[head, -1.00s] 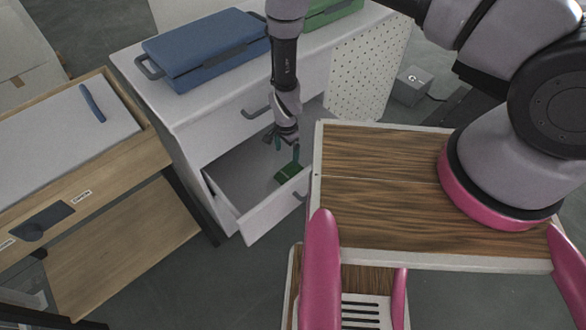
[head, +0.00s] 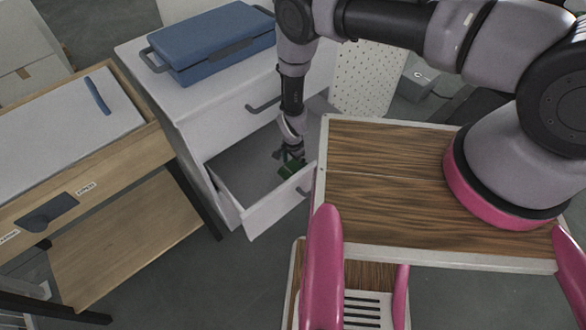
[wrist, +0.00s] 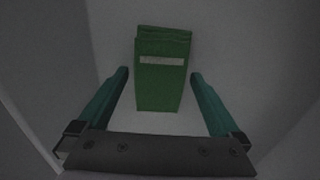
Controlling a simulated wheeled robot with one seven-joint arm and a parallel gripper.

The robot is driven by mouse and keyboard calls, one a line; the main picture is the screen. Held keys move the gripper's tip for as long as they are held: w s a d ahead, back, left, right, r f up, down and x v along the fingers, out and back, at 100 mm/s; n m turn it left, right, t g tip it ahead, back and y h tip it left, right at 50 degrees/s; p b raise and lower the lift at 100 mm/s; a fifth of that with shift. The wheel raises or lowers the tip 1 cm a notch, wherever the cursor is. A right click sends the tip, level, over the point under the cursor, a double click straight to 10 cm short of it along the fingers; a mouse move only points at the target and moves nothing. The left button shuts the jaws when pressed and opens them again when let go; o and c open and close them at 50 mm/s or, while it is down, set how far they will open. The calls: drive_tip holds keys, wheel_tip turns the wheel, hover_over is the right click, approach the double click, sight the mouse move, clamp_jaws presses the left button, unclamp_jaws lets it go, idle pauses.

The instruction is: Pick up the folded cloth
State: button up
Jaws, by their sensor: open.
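The folded cloth (wrist: 160,88) is green with a pale stripe across it. In the wrist view it lies on the light floor of an open drawer, ahead of and partly between my fingers. In the head view the cloth (head: 288,171) is a small green patch in the drawer, partly covered by my gripper (head: 291,158). In the wrist view my gripper (wrist: 160,82) is open, with one teal finger on each side of the cloth and a visible gap to both. Contact with the cloth does not show.
The open drawer (head: 280,212) belongs to a white cabinet (head: 205,125); its walls stand close around my gripper. A blue case (head: 212,45) lies on the cabinet top. A wooden workbench (head: 120,235) stands at left. A white perforated panel (head: 368,80) is behind the drawer.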

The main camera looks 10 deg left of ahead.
sight(293, 166)
drive_tip(key=c, duration=1.1)
drive_tip(key=shift+r, duration=0.1)
wheel_tip(293, 166, up, 10)
drive_tip(key=shift+f, duration=0.1)
